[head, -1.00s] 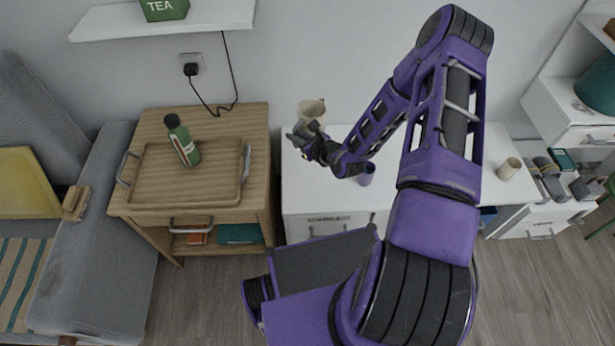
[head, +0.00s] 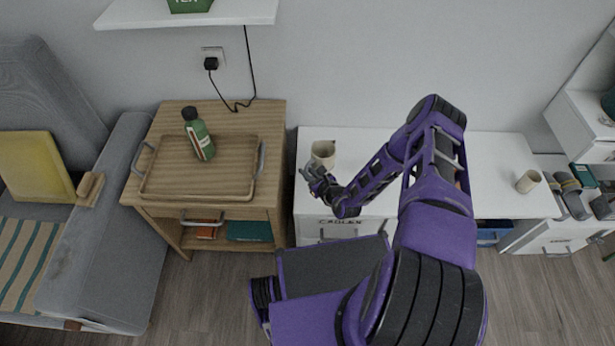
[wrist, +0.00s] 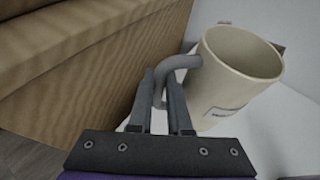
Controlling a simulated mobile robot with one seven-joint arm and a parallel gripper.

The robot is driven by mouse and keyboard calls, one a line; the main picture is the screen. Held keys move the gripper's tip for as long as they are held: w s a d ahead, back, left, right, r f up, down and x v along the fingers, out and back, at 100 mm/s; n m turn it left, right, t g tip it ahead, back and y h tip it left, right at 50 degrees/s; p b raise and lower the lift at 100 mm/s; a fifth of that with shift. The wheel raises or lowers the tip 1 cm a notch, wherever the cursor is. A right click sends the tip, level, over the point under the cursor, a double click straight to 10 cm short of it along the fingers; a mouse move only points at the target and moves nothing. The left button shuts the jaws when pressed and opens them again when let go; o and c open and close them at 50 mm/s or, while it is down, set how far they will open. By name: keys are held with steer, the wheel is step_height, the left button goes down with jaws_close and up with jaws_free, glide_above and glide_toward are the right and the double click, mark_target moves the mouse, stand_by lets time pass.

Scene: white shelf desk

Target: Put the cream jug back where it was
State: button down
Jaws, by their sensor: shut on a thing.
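The cream jug (head: 324,150) is at the left end of the white desk (head: 480,165), close to the wooden cabinet. My gripper (head: 308,174) is on its near side. In the wrist view the jug (wrist: 228,85) looks upright, with a label on its side, and my gripper (wrist: 165,100) is shut on its grey handle (wrist: 176,66). Its base is partly out of sight, so I cannot tell whether it touches the desk top.
The wooden cabinet (head: 275,120) stands just left of the desk, with a tray (head: 215,195) and a green bottle (head: 199,135) on top. A cream cup (head: 528,181) stands at the desk's right part. A wall shelf (head: 185,16) is above the cabinet.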

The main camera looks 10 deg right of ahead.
steer(key=shift+f, duration=1.15)
steer(key=shift+f+b, duration=0.25)
steer(key=shift+b, duration=0.05)
steer(key=c, duration=0.9)
jaws_free()
steer(key=shift+o, duration=0.2)
steer(key=shift+r, duration=0.3)
steer(key=p+v, duration=0.2)
steer(key=v, duration=1)
steer(key=shift+f, duration=0.1)
